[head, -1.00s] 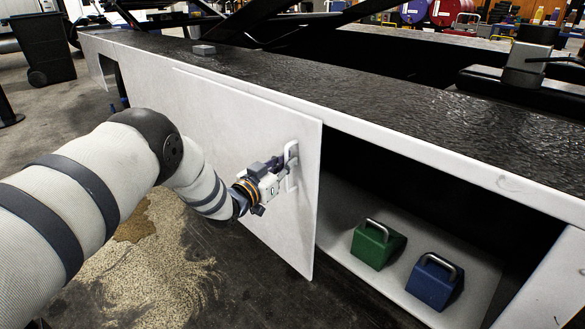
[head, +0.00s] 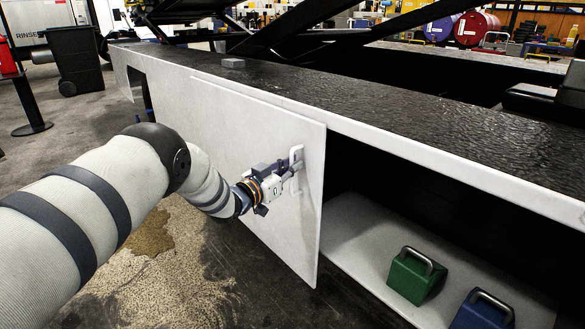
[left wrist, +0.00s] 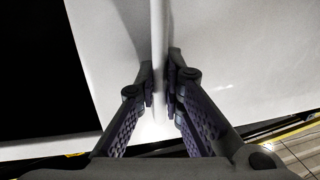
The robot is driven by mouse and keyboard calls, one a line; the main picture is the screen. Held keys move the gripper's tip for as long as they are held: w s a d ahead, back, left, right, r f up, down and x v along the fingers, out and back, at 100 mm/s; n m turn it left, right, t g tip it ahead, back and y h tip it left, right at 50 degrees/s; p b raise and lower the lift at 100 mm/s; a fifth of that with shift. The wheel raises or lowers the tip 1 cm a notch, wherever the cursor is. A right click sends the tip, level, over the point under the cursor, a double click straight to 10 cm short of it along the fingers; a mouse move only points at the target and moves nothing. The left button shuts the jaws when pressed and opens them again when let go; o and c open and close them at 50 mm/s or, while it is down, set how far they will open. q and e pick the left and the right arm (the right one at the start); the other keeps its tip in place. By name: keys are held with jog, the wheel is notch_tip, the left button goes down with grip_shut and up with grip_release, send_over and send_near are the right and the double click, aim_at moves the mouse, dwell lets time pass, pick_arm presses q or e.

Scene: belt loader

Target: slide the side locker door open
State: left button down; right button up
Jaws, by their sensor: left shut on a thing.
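The white locker door (head: 245,145) is a flat sliding panel on the side of the loader. It stands slid to the left, and the dark locker opening (head: 400,215) shows to its right. A white upright handle (head: 297,165) sits near the door's right edge. My left gripper (head: 290,168) is shut on this handle. In the left wrist view the fingers (left wrist: 159,85) close on both sides of the handle bar (left wrist: 158,45). My right gripper is in neither view.
A green block (head: 408,280) and a blue block (head: 478,314), each with a metal handle, are on the locker's white floor (head: 368,243). A black bin (head: 76,58) and a post (head: 28,100) stand at the far left. Floor beside the door is clear.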

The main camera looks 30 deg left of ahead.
pick_arm(q)
jog(key=c, duration=1.7)
grip_release()
jog(key=shift+s, duration=0.15)
jog(key=s, duration=0.4)
jog(key=s+a, duration=0.1)
jog(key=s, duration=0.2)
jog(key=s+a, duration=0.1)
jog(key=s, duration=0.3)
jog(key=shift+s, duration=0.35)
